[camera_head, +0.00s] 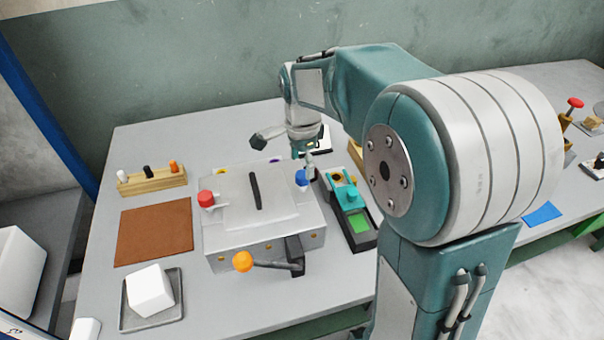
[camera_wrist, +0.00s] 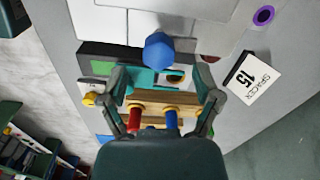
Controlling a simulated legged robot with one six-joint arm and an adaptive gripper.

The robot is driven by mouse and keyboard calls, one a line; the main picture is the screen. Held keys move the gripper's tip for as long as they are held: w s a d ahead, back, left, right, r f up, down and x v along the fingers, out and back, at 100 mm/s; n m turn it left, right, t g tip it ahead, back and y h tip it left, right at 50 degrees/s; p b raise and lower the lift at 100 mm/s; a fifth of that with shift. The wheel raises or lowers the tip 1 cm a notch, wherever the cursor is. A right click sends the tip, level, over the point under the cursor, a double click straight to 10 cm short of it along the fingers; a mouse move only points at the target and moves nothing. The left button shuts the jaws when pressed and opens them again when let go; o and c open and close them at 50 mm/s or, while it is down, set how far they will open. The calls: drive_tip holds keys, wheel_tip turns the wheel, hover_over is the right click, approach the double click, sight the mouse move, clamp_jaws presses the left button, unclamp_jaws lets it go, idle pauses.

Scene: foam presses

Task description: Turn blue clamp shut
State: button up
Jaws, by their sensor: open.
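The blue clamp knob (camera_head: 301,178) sits at the right edge of the grey press (camera_head: 240,243). In the wrist view the blue knob (camera_wrist: 159,49) shows just beyond the fingertips, roughly centred between them. My gripper (camera_wrist: 160,80) is open with nothing between its fingers. In the head view my gripper (camera_head: 310,160) hangs close above and behind the blue knob, partly hidden by my arm. I cannot tell whether a fingertip touches the knob.
A red clamp knob (camera_head: 206,198) is on the press's left, and an orange-knobbed lever (camera_head: 243,261) juts from its front. A teal device (camera_head: 346,201) stands close on the right. A wooden rack (camera_head: 152,180) and brown mat (camera_head: 153,232) lie left.

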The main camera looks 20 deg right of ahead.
sight(303, 173)
drive_tip(key=shift+f, duration=1.95)
clamp_jaws()
